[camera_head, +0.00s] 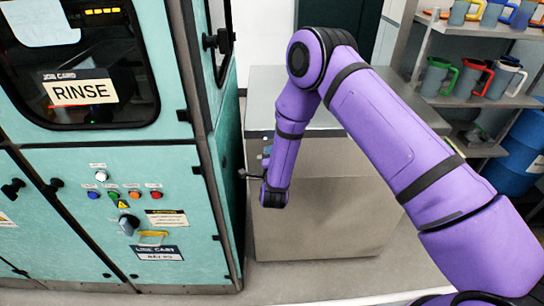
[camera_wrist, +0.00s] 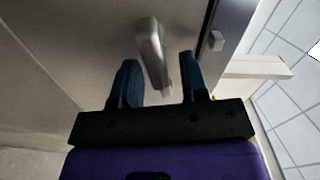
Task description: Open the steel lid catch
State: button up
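The steel lid catch (camera_wrist: 151,46) shows in the wrist view as a short, smooth metal lever on a grey steel face. My gripper (camera_wrist: 158,60) is open, with one dark blue finger on each side of the lever. Gaps show between the lever and both fingers; I cannot tell how deep the lever sits between them. In the head view the steel chest (camera_head: 330,215) stands behind my purple arm, its flat lid (camera_head: 262,92) looking closed. The catch cannot be made out there, and my gripper is small and partly hidden at the chest's left side.
A teal rinse cabinet (camera_head: 60,190) with buttons stands close on the left, a narrow gap from the chest. Shelves with colourful mugs (camera_head: 438,78) and a blue drum (camera_head: 520,160) are at the right. Floor shows in front of the chest.

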jog(key=shift+s, duration=0.1)
jog(key=s, duration=1)
jog(key=shift+s+a, duration=0.2)
jog(key=shift+s, duration=0.1)
jog(key=shift+c, duration=0.2)
